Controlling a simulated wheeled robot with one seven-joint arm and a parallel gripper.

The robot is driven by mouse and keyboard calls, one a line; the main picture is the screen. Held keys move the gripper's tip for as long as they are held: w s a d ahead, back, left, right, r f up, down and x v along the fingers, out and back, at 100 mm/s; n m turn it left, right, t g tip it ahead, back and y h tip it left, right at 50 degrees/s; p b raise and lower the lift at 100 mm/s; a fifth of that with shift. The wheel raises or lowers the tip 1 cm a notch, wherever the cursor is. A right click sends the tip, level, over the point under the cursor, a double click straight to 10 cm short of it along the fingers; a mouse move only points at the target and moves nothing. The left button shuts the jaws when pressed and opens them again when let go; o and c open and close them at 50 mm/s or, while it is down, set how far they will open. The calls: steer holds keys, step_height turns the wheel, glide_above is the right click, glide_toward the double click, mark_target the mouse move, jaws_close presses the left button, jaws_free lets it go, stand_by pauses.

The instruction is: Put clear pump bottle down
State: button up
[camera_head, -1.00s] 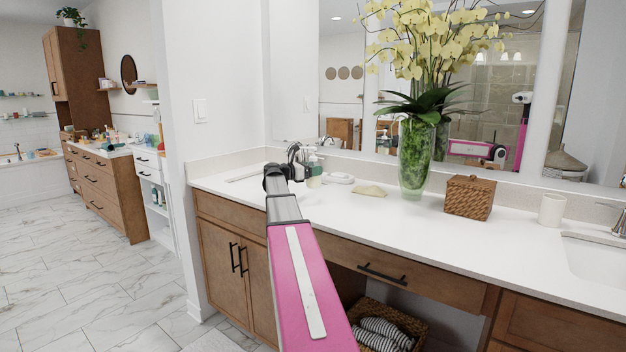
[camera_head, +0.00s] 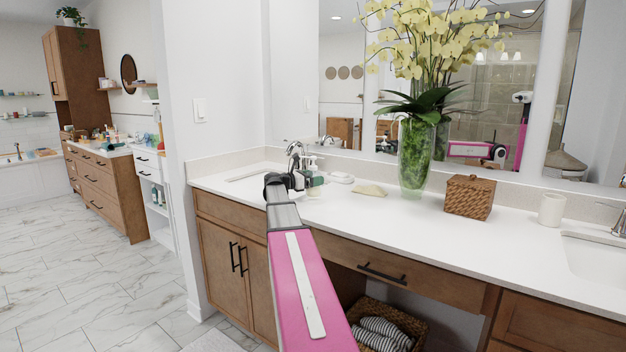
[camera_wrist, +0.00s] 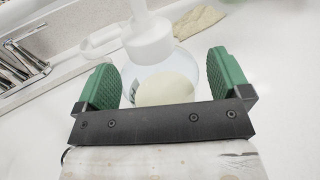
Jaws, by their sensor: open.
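The clear pump bottle (camera_wrist: 152,40) has a white pump top and pale contents. In the wrist view it stands between and just beyond the green finger pads of my gripper (camera_wrist: 163,72). The fingers are spread, with a gap visible on both sides of the bottle. In the head view my gripper (camera_head: 299,182) is low over the left part of the white counter (camera_head: 360,211), near the left sink. The bottle's pump top (camera_head: 312,162) shows just behind it. My gripper hides most of the bottle there, and its base is hard to see.
A chrome faucet (camera_head: 294,149) stands just behind my gripper. To the right are a soap dish (camera_head: 341,178), a folded tan cloth (camera_head: 369,190), a tall glass vase (camera_head: 414,165) with orchids, a wicker box (camera_head: 469,197) and a white cup (camera_head: 551,209). The counter's front middle is clear.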

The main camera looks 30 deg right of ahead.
steer(key=shift+r, duration=0.1)
steer(key=shift+a, duration=0.2)
steer(key=a, duration=0.7)
steer(key=w+a, duration=0.1)
steer(key=a, duration=0.3)
steer(key=shift+a, duration=0.3)
stand_by(0.6)
